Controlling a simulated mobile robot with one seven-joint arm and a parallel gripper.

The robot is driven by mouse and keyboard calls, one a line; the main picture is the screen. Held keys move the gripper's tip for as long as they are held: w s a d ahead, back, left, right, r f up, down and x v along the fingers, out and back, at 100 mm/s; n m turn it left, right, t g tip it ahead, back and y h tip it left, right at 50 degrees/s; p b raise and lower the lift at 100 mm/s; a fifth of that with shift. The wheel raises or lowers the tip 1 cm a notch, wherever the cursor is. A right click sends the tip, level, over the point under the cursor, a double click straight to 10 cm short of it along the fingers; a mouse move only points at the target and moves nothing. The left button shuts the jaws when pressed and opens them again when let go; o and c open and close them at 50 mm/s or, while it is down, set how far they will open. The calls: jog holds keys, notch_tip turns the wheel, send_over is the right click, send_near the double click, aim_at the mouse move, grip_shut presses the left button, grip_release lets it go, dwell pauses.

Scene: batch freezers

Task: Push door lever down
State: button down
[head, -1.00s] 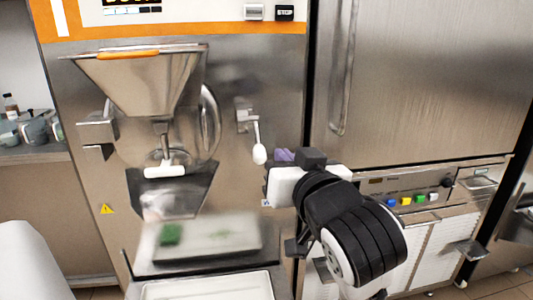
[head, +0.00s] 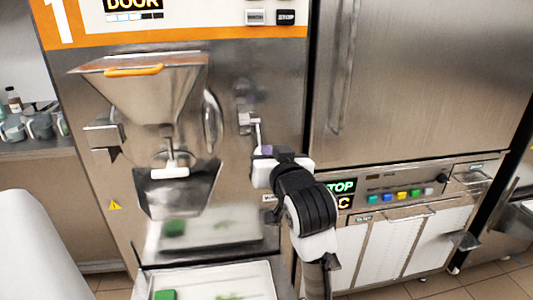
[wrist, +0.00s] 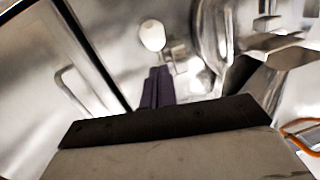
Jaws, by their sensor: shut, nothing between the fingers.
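The door lever (head: 256,132) is a thin metal arm on a bracket on the machine's front, right of the round door. In the head view its lower end is hidden behind my gripper. The wrist view shows its white knob (wrist: 151,36) just beyond and slightly left of the fingertips, apart from them in the picture; I cannot tell the depth gap. My gripper (head: 265,150) has a white body and is in front of the lever's lower end. Its purple fingers (wrist: 158,85) are shut together and empty.
A metal hopper (head: 145,90) and a spout with a white handle (head: 168,173) are left of the lever. A white tray (head: 210,280) sits below. A steel cabinet (head: 425,80) and a control panel with coloured buttons (head: 400,196) are on the right.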

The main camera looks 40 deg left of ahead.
jog(key=shift+w+a+f, duration=0.3)
jog(key=shift+a+f, duration=0.35)
jog(key=shift+f, duration=0.25)
jog(key=shift+w+a+f+t+y+b, duration=0.35)
jog(key=shift+f+y+b, duration=0.25)
jog(key=shift+b, duration=0.8)
jog(key=shift+w+a+f+t+y+b, duration=0.3)
jog(key=shift+f+b, duration=0.45)
jog(key=shift+b, duration=0.6)
jog(key=shift+w+a+f+t+y+b, duration=0.3)
jog(key=shift+f+y+b, duration=0.35)
jog(key=shift+b, duration=0.75)
jog(key=shift+s, duration=0.1)
